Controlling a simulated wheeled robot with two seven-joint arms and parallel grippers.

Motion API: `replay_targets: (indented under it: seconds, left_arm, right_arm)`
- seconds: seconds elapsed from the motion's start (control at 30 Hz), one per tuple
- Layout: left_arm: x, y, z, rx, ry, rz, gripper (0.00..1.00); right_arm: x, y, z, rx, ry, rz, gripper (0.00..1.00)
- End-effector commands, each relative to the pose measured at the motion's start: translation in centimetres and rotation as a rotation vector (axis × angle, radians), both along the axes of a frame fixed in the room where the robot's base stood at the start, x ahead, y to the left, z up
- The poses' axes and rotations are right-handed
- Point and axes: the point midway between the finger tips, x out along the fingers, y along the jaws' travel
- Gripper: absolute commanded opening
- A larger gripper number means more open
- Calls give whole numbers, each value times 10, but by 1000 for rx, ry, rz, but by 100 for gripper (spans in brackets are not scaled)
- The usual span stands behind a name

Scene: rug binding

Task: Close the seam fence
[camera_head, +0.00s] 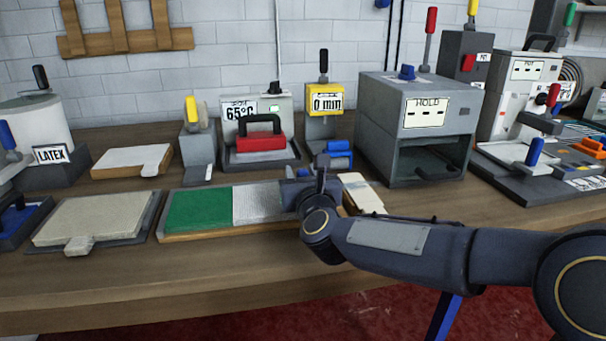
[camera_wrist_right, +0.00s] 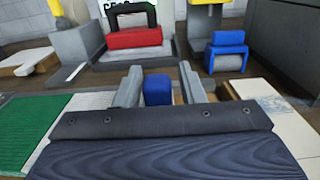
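My right gripper (camera_head: 318,165) reaches in from the right over the right end of a board with a green panel (camera_head: 198,209) and a grey-white panel (camera_head: 257,202). In the right wrist view, its fingers (camera_wrist_right: 160,85) are apart, with a small blue block (camera_wrist_right: 157,91) between them. A narrow gap shows at the block's right side; contact on the left is unclear. I cannot tell for certain which part is the seam fence; the blue block may be its handle. My gripper hides the board's right end. My left gripper is out of view.
Behind the board stand a red press block (camera_head: 261,142) with a black handle, a yellow timer (camera_head: 325,103) and a blue roller (camera_head: 338,150). A grey "HOLD" box (camera_head: 408,110) stands to the right. A cream pad (camera_head: 362,192) lies close beside my gripper. Bare tabletop shows in front.

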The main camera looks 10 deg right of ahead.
Motion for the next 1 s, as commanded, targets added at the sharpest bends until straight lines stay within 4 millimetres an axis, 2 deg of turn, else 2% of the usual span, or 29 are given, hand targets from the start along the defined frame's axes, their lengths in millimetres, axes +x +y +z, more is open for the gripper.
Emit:
replay_targets:
  seconds: [0.37,0.47,0.8,1.0]
  left_arm:
    - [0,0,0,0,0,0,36]
    - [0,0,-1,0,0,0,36]
    - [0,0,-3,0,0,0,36]
    - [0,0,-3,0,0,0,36]
  right_arm:
    - [-3,0,0,0,-1,0,44]
    - [-14,-1,1,0,-3,0,44]
    - [-68,-2,1,-1,-2,1,44]
    - [-78,-3,0,0,-1,-1,44]
